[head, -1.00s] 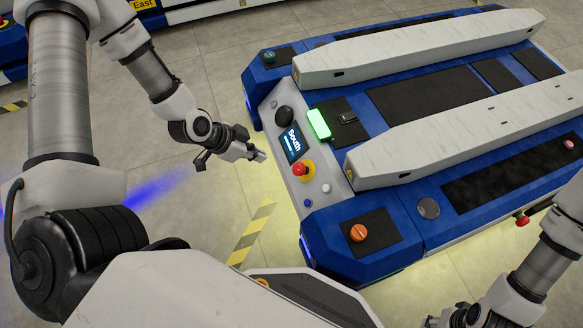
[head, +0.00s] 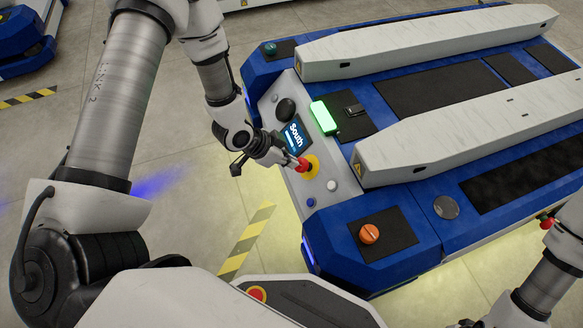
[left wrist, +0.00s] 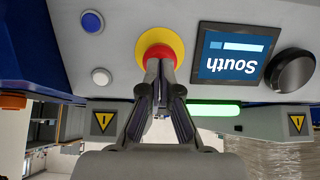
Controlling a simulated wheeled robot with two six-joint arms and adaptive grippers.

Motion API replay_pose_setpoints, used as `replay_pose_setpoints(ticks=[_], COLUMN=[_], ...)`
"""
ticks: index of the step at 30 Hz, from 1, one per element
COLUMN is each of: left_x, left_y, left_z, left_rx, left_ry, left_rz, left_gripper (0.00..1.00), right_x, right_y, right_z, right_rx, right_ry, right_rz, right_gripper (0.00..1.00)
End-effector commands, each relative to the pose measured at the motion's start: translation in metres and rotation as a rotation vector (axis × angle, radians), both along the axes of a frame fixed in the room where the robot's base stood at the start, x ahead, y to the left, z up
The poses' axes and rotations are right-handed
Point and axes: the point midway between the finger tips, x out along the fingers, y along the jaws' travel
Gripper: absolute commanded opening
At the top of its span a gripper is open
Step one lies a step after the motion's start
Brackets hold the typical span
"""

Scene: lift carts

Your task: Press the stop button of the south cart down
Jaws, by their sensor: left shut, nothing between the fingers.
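The south cart (head: 380,262) is blue and white, with a sloped white end panel and a screen (head: 295,135) reading "South". Its stop button (head: 303,166) is red on a yellow ring, below the screen. My left gripper (head: 296,165) is shut and empty, with its fingertips at the red button. In the left wrist view the closed fingertips (left wrist: 160,66) overlap the red button (left wrist: 158,52) and hide its lower part. They look to be at or against it; I cannot tell whether it is pushed in. The right arm shows at the lower right, but its fingers are not visible.
A black knob (head: 285,109), a white button (head: 332,185) and a blue button (head: 311,202) share the panel. An orange knob (head: 369,234) sits on the cart's near corner. Another blue cart (head: 25,45) stands at the upper left. Open floor lies left of the panel.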

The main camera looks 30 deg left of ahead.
Motion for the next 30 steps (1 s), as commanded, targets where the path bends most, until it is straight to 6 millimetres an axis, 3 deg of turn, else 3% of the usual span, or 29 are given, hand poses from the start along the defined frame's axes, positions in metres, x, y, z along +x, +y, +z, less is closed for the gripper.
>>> replay_pose_setpoints(ticks=[13,20,30], left_x=[0.005,0.016,0.018], left_y=[-0.005,-0.015,-0.015], left_z=[-0.005,-0.020,-0.018], left_rx=[0.001,0.000,0.000], left_ry=[0.001,0.000,-0.005], left_rz=[0.000,-0.001,-0.003], left_gripper=[0.00,0.00,0.00], right_x=[0.001,0.001,0.000], right_y=[0.000,0.000,0.000], right_z=[-0.004,-0.001,0.000], right_rx=[0.000,0.000,0.000], right_ry=[-0.002,-0.002,-0.001], right_rz=[-0.002,-0.001,-0.001], right_gripper=[0.40,0.40,0.40])
